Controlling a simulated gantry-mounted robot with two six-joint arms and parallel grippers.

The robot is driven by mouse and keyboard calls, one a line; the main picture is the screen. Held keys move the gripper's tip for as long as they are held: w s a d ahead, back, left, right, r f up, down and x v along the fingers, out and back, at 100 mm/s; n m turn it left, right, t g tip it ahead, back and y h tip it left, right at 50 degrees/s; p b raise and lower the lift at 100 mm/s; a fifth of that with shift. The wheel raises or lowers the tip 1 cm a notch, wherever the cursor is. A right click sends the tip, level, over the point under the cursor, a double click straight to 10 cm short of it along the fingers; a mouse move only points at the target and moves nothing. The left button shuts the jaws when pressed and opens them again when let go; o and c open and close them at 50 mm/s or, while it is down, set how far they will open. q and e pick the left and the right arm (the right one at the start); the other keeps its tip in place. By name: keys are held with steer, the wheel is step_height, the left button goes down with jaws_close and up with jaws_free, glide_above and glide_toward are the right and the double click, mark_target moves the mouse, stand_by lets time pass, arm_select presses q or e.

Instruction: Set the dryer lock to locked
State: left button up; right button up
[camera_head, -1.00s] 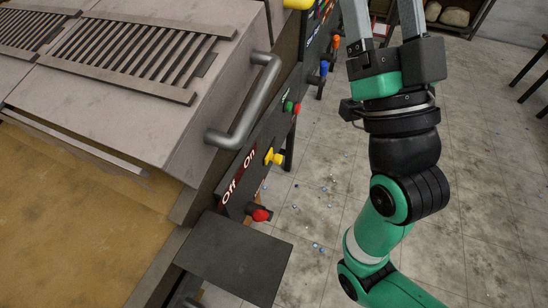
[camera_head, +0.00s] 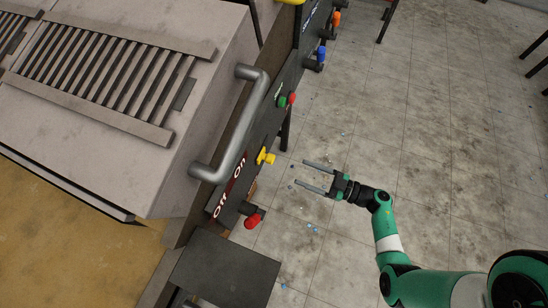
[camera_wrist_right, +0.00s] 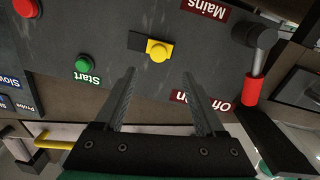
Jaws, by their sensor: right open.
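No control in view is legibly marked as the dryer lock, so I cannot tell which one it is. A yellow knob (camera_head: 265,157) sticks out of the dark control panel; in the right wrist view the knob (camera_wrist_right: 158,51) sits against a small dark plate. A red-tipped lever (camera_head: 253,220) is beside the Off/On label (camera_head: 229,189); the lever (camera_wrist_right: 254,88) also shows in the right wrist view. My right gripper (camera_head: 300,173) is open and empty, its fingers pointing at the panel, apart from the yellow knob. My left gripper is out of view.
The machine's large grey handle (camera_head: 232,130) is left of the panel. A green button (camera_wrist_right: 83,64) and a red button (camera_wrist_right: 25,8) are near the yellow knob. A dark flat shelf (camera_head: 224,272) juts out below. The floor (camera_head: 440,130) to the right is open.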

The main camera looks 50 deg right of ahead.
mark_target(267, 158)
steer(key=b+x, duration=0.4)
steer(key=x, duration=0.7)
steer(key=shift+d, duration=0.15)
jaws_close()
stand_by(0.9)
